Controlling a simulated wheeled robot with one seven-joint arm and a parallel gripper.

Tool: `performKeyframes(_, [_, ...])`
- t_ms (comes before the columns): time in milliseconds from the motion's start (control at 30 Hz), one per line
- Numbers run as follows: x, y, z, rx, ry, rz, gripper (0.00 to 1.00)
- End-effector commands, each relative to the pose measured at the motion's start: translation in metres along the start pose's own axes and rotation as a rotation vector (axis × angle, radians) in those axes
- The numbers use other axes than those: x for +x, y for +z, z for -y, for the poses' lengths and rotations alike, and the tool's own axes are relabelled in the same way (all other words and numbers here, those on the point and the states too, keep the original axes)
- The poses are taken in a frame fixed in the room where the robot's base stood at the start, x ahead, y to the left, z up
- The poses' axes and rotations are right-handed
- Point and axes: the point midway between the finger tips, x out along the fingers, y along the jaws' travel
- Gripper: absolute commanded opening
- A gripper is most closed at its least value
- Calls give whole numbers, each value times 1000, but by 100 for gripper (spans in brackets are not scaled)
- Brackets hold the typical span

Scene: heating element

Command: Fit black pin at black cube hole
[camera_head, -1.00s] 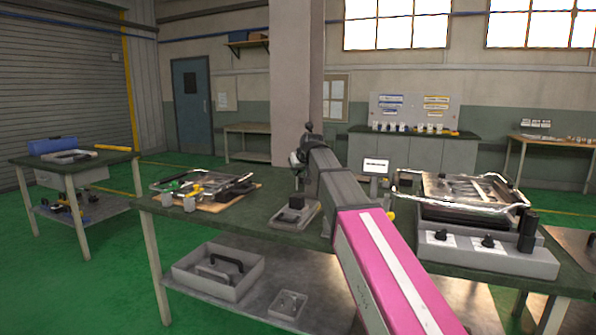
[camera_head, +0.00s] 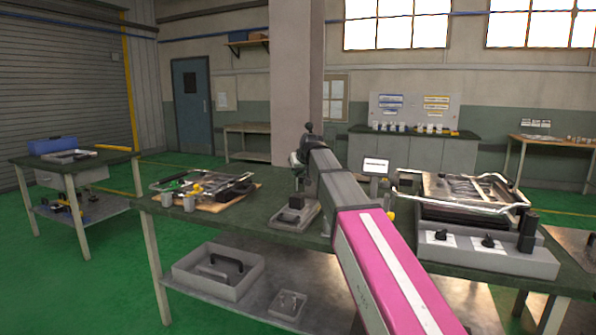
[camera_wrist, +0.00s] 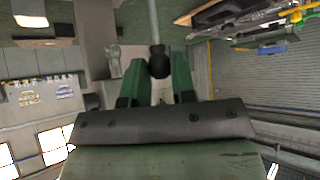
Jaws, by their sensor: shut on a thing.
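My gripper (camera_wrist: 155,88) shows in the wrist view with two green fingers shut on a small black piece, which appears to be the black pin (camera_wrist: 158,62). A thin grey rod shape runs up from it in the picture; I cannot tell whether it belongs to the pin. In the head view my gripper (camera_head: 298,170) is above the table, close over a grey base plate (camera_head: 309,212) bearing a small black block, likely the black cube (camera_head: 296,203). The cube's hole is not visible, and the pin cannot be made out there. Gripper and block look apart.
The green worktable (camera_head: 240,215) holds a wire-framed tray assembly (camera_head: 200,187) and two grey cups on the left. A heater unit with black knobs (camera_head: 488,242) stands on the right. A small white display (camera_head: 376,166) stands behind my arm. The tabletop around the base plate is mostly clear.

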Motion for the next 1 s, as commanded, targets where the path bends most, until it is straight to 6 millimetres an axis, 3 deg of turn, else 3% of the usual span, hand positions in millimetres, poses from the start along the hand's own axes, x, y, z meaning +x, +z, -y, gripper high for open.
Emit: performKeyframes(1000, [15, 16, 0, 0, 0, 0, 2])
